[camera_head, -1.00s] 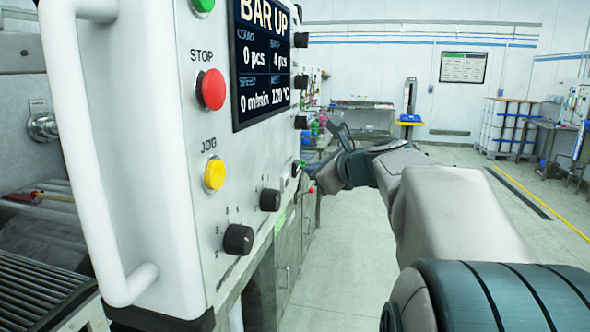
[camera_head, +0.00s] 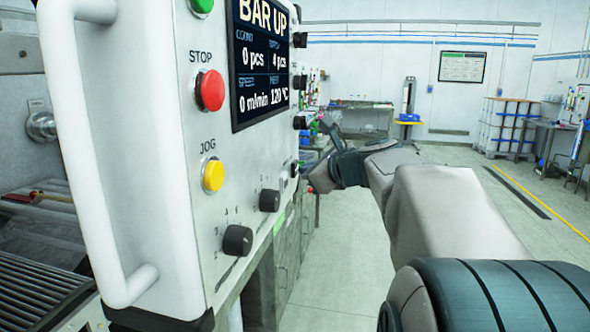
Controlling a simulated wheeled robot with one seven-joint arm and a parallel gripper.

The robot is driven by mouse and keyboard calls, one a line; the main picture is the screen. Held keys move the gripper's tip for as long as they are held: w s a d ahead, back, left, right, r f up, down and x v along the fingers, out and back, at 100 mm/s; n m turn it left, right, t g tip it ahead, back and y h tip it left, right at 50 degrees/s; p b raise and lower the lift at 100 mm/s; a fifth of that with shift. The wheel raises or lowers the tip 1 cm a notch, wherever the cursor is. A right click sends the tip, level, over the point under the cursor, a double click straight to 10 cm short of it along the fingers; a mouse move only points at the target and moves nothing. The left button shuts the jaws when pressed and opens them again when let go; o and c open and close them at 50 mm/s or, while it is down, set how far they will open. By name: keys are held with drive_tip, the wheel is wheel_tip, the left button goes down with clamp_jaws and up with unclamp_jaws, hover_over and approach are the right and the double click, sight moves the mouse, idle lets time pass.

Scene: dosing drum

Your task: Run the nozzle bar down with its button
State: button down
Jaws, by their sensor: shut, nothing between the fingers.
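The grey control panel (camera_head: 180,130) fills the left half of the view, seen at a steep angle. Its screen (camera_head: 262,55) reads "BAR UP", 0 pcs, 0 m/min and 120 °C. My gripper (camera_head: 308,172) is shut and empty at the panel's far right edge, beside its lower controls. The fingertips are small and dark, and I cannot tell whether they touch the panel. No button label for the nozzle bar is readable, and the far controls are partly hidden by my gripper. The nozzle bar itself cannot be made out.
A red STOP button (camera_head: 210,91), a yellow JOG button (camera_head: 213,175) and two black knobs (camera_head: 237,240) (camera_head: 270,200) are on the near panel face. A white handle (camera_head: 85,150) stands at left. Open floor (camera_head: 345,265) lies right of the panel.

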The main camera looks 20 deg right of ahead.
drive_tip(key=shift+w+a, duration=0.1)
drive_tip(key=shift+a, duration=0.15)
idle(0.4)
drive_tip(key=shift+s+d, duration=0.45)
drive_tip(key=shift+d, duration=0.25)
drive_tip(key=shift+s+d, duration=0.75)
drive_tip(key=shift+d, duration=0.3)
drive_tip(key=shift+s+d, duration=0.7)
drive_tip(key=shift+d, duration=0.35)
